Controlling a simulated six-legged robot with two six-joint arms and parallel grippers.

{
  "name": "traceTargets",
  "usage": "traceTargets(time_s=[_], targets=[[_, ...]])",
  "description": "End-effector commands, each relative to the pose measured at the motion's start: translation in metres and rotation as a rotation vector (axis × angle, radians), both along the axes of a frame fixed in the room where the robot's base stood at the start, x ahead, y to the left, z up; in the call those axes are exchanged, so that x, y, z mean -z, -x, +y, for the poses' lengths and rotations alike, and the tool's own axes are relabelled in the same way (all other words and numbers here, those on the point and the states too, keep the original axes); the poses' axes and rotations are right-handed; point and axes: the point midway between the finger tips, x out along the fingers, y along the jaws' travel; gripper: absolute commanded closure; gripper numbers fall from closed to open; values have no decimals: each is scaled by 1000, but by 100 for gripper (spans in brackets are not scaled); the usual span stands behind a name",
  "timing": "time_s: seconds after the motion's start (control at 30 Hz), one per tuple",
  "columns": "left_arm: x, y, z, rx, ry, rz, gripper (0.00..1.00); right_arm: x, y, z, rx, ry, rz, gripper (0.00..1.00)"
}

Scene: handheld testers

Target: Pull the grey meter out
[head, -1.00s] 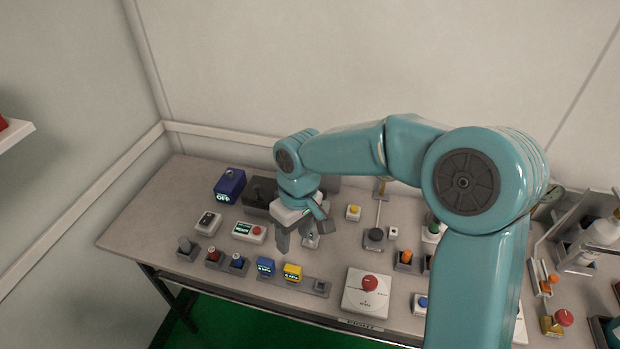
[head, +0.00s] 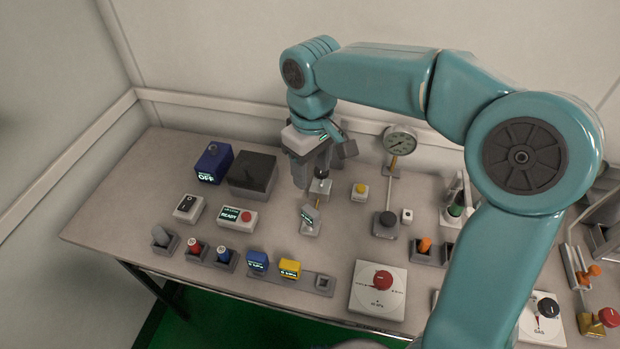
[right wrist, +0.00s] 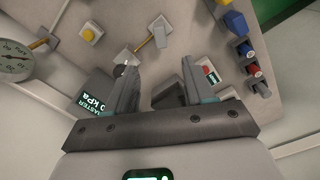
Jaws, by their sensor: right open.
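The grey meter (head: 310,216) is a small tilted block with a lit display. It sits in a low grey holder in the middle of the bench in the head view. It also shows in the right wrist view (right wrist: 160,38), just beyond the fingertips. My right gripper (head: 312,176) is open and points down, behind and above the meter. My left gripper is out of view.
A metal fitting with a black knob (head: 320,187) stands close beside the fingers. A dark box (head: 253,174), a READY panel (head: 237,217), a blue tester (head: 258,261) and a yellow tester (head: 290,268) are to the left and front. A gauge (head: 399,140) rises to the right.

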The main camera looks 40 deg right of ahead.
Motion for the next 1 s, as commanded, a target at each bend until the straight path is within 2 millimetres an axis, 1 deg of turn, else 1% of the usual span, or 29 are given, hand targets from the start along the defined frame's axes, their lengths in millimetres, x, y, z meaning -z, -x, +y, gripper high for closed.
traceTargets(time_s=[0.17, 0.5, 0.7, 0.83, 1.0], targets=[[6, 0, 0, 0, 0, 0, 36, 28, 4, 2, 0, 1, 4, 47], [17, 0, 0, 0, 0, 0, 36, 103, 4, 3, 1, 0, 6, 47], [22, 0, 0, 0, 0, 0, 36, 139, 2, 3, 0, 0, 5, 47], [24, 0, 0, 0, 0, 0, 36, 153, 0, 2, 1, -1, 2, 47], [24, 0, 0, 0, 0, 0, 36, 159, -1, 1, 1, 0, 1, 47]])
